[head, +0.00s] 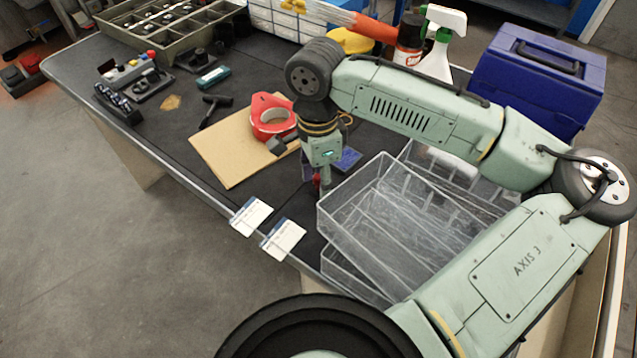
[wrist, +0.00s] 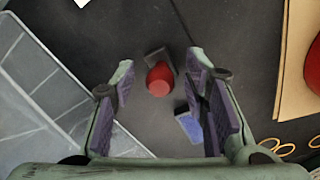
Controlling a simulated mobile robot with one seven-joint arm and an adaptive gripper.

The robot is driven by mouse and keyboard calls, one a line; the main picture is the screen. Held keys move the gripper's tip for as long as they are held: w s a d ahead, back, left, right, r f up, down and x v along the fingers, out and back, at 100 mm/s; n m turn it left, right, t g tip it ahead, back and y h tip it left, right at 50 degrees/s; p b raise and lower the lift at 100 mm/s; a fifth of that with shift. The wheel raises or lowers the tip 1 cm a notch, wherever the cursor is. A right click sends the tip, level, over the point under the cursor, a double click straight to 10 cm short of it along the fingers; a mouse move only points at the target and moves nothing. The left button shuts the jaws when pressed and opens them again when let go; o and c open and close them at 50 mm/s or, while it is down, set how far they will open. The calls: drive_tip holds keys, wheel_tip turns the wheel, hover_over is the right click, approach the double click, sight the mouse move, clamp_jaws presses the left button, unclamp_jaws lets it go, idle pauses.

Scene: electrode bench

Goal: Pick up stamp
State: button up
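The stamp (wrist: 159,79) has a rounded red handle and a dark block base; in the wrist view it lies on the dark bench top between and just beyond my fingertips. In the head view only a bit of its red (head: 317,181) shows under my gripper (head: 318,172). In the wrist view my gripper (wrist: 160,88) is open, with purple-padded fingers either side of the stamp and nothing held. I cannot tell the exact height of the fingers above it.
A small blue pad (wrist: 188,126) lies close to the stamp, near the right finger. Clear plastic trays (head: 337,237) stand close on one side. Cardboard (head: 222,160) with a red tape roll (head: 263,117) lies on the other. Two white labels (head: 284,238) sit at the bench's front edge.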

clamp_jaws()
idle(0.5)
wheel_tip(320, 180, up, 10)
drive_tip(key=shift+r+b, duration=0.1)
drive_tip(key=shift+b, duration=0.4)
drive_tip(key=c, duration=0.6)
unclamp_jaws()
clamp_jaws()
drive_tip(key=shift+o, duration=0.2)
unclamp_jaws()
clamp_jaws()
drive_tip(key=shift+f+b, duration=0.3)
drive_tip(key=shift+f, duration=0.05)
